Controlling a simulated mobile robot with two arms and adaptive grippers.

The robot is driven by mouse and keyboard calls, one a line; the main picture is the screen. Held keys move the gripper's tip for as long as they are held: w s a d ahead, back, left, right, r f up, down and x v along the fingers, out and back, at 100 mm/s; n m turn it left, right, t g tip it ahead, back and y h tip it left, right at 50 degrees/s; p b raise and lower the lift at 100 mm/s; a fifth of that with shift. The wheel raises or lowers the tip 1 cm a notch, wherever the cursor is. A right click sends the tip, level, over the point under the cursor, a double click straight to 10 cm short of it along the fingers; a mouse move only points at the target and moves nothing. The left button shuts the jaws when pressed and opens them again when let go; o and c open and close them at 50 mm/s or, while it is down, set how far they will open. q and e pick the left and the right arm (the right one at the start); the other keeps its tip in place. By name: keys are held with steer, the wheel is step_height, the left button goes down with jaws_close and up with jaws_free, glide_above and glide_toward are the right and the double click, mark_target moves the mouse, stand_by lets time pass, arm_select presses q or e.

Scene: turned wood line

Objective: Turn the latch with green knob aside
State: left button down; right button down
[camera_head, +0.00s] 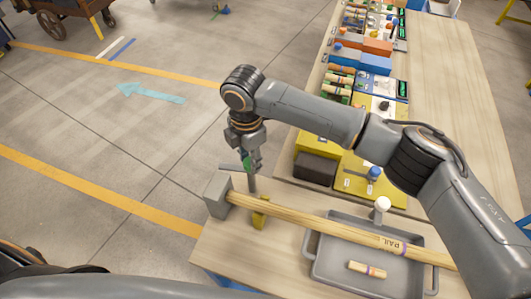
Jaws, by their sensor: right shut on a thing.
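My right gripper (251,164) points down above the left end of the near table and is shut on the green knob (247,163), which its fingers partly hide. A grey upright piece (252,185) stands just below the fingers, next to the wooden rail; how it joins the knob is hard to make out. The long rail (320,225), marked "RAIL", lies slantwise across the table, its left end at a grey block (216,197). A yellow support (260,214) is at the rail near that end. My left gripper is out of view.
A grey tray (318,272) sits under the rail, with a short wooden piece (367,269) in it. A white knob (382,204) and a blue knob (375,172) stand behind the rail. A dark box (315,169) and a long row of goods fill the table beyond. Open floor lies left.

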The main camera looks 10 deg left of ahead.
steer(key=shift+m+p, duration=0.65)
steer(key=shift+m, duration=0.35)
steer(key=c, duration=0.9)
jaws_free()
steer(key=shift+c, duration=0.2)
step_height(320, 180, up, 12)
